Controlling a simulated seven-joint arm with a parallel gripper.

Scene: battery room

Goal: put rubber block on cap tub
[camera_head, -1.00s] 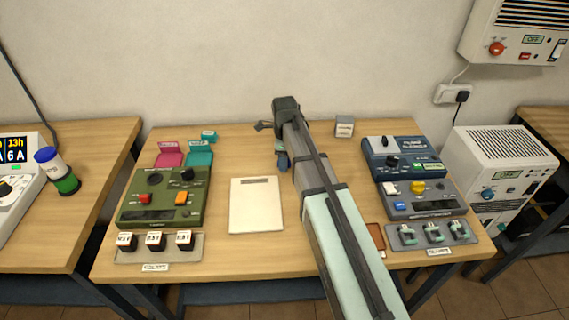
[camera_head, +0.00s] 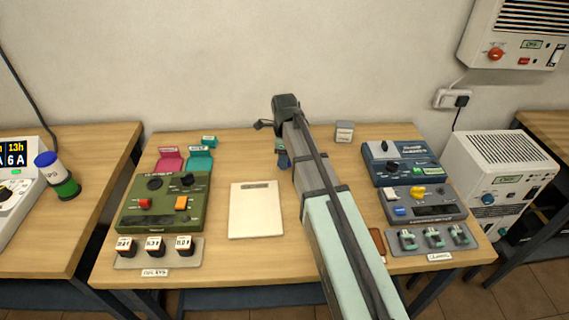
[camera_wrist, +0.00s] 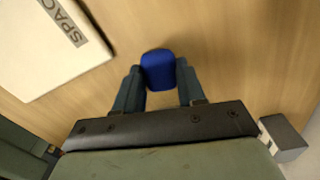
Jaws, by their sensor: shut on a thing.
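My gripper (camera_wrist: 160,88) is shut on a blue piece with a rounded top (camera_wrist: 158,68), held between its two fingers. I cannot tell from its shape whether it is the rubber block. In the head view the blue piece (camera_head: 285,160) shows beside my arm, over the back middle of the table. A pink tub (camera_head: 170,163) and a teal tub (camera_head: 200,162), both with raised labelled lids, stand at the back left, apart from my gripper. Their labels are too small to read, so I cannot tell which is the cap tub.
A white labelled pad (camera_head: 256,212) lies left of my arm. A green control box (camera_head: 163,203) stands further left, blue (camera_head: 402,163) and grey (camera_head: 424,206) boxes to the right. A grey block (camera_head: 344,131) and a small teal block (camera_head: 208,141) sit at the back.

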